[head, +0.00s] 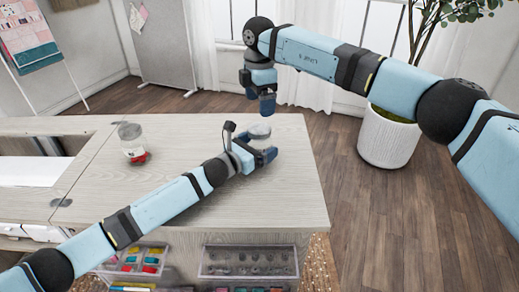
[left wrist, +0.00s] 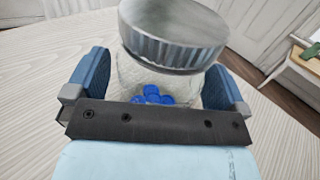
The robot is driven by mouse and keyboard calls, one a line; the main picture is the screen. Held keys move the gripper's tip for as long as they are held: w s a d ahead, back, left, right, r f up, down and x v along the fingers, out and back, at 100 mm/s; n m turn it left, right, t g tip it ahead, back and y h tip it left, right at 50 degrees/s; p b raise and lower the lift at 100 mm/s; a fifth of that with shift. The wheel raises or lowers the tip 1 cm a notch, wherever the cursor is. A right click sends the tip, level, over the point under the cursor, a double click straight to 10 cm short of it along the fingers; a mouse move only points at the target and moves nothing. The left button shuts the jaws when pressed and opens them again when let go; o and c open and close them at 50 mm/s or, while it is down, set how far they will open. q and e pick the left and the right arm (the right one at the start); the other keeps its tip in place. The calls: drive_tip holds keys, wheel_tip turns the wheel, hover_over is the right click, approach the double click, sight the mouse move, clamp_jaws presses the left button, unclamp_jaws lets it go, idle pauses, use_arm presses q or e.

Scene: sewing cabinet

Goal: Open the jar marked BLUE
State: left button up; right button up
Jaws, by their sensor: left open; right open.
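A clear jar with blue pieces inside and a ridged grey metal lid (left wrist: 175,45) stands on the cabinet top. It also shows in the head view (head: 260,131). The lid sits on top of the jar. No lettering is readable. My left gripper (head: 262,154) is open, with its blue fingers on either side of the jar; they also show in the left wrist view (left wrist: 158,85). I cannot tell whether they touch the glass. My right gripper (head: 265,103) is open, pointing down beyond the jar near the cabinet's far edge. Its fingertips are small and partly hidden in this view.
A second jar with red contents (head: 132,152) stands on the left of the cabinet top (head: 190,150). Clear trays of coloured items (head: 134,262) sit below the front edge. A white planter (head: 388,138) stands on the floor at right. The cabinet top between the jars is clear.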

sight(259, 128)
use_arm(q)
drive_tip(key=shift+w+d, duration=0.25)
drive_tip(key=c, duration=1.6)
drive_tip(key=shift+c, duration=0.6)
use_arm(e)
drive_tip(key=m, duration=0.4)
drive_tip(key=shift+f, duration=4)
drive_tip(key=c, duration=1)
drive_tip(key=shift+o, duration=0.2)
